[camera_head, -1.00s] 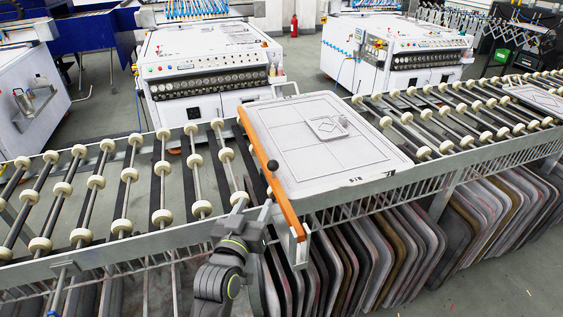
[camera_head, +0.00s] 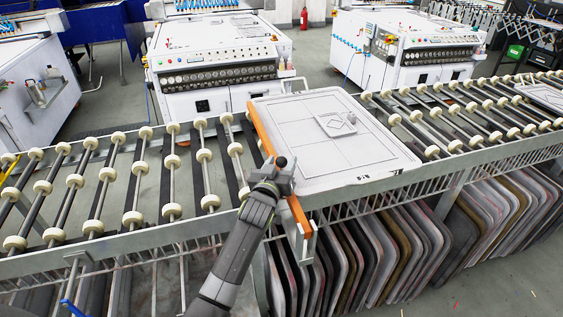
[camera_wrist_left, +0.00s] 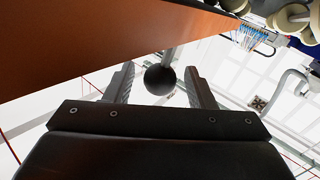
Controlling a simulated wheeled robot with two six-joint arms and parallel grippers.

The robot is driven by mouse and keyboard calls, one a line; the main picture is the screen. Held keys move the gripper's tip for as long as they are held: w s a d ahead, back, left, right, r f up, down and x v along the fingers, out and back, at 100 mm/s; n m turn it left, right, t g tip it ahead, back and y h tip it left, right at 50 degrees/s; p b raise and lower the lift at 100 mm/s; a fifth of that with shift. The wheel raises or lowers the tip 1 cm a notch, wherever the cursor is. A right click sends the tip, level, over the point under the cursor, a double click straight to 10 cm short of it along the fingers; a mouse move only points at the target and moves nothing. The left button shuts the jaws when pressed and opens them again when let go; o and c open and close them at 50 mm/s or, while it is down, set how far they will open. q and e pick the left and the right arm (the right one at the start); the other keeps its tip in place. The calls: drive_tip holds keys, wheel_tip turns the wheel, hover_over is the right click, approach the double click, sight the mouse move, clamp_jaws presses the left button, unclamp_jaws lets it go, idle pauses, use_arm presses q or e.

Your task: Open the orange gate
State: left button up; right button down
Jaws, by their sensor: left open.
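The orange gate (camera_head: 262,127) is a long bar lying across the roller conveyor, along the left edge of a white tray (camera_head: 335,165). A dark ball knob (camera_head: 281,161) stands on the bar near its front end. My left gripper (camera_head: 279,170) is at the knob, partly covering the bar. In the left wrist view the black knob (camera_wrist_left: 160,79) on its thin stem sits between the two open fingers, with the gate's orange underside or side (camera_wrist_left: 90,45) above. Contact between fingers and knob cannot be told. My right gripper is in neither view.
Rollers with cream wheels (camera_head: 133,218) lie left of the gate, and more continue right of the tray. A rack of upright boards (camera_head: 385,245) stands under the conveyor. White machines (camera_head: 215,65) stand behind.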

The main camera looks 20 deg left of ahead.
use_arm(q)
drive_tip(key=shift+w, duration=0.4)
clamp_jaws()
drive_tip(key=shift+r, duration=0.1)
